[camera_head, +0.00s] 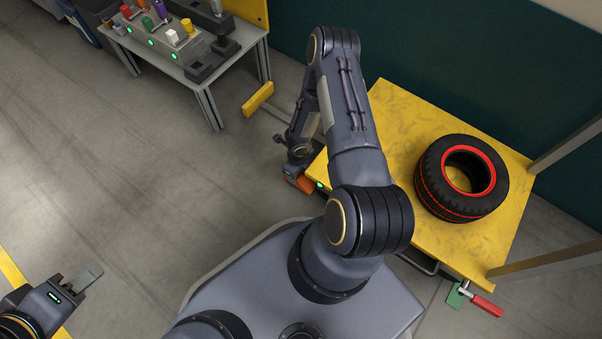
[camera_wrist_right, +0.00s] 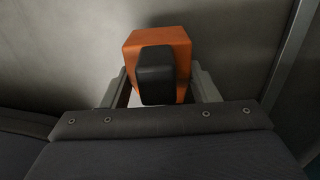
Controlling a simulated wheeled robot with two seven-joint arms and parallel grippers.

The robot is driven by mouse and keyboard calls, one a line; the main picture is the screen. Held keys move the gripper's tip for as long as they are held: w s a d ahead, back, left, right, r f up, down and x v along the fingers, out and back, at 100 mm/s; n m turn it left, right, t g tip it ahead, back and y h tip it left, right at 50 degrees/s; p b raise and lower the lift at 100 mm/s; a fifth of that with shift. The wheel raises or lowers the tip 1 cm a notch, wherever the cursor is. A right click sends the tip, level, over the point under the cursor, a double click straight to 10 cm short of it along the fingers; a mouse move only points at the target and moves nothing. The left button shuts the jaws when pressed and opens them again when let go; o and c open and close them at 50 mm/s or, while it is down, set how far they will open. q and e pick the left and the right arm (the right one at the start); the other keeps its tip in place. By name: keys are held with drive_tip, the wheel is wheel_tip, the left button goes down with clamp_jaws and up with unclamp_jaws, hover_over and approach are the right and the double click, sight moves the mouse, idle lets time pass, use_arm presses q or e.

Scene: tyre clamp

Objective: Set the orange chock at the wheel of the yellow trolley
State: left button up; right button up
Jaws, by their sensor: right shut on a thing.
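The yellow trolley (camera_head: 400,115) stands at the right with a black, red-striped tyre (camera_head: 441,190) on top. None of its floor wheels can be made out. The orange chock (camera_head: 305,183) is small in the head view, beside the trolley's left corner and partly hidden by my right gripper (camera_head: 296,170). In the right wrist view the orange chock (camera_wrist_right: 178,42) has a black block on its near face and sits between the two fingers of my right gripper (camera_wrist_right: 160,92), which is shut on it. My left gripper (camera_head: 86,278) is empty at the lower left; its finger gap is unclear.
A grey table (camera_head: 245,36) with coloured pieces stands at the upper left. A yellow bar (camera_head: 257,99) on a thin rod lies left of the trolley. A red-handled clamp (camera_head: 486,305) sits at the trolley's near edge. Open floor (camera_head: 130,170) lies at the left.

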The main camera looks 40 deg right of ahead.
drive_tip(key=shift+w+d, duration=0.2)
drive_tip(key=shift+d, duration=0.5)
wheel_tip(320, 180, down, 4)
drive_tip(key=b, duration=0.2)
drive_tip(key=shift+r+b, duration=0.15)
drive_tip(key=shift+b, duration=0.2)
drive_tip(key=shift+r, duration=0.15)
drive_tip(key=o, duration=1.3)
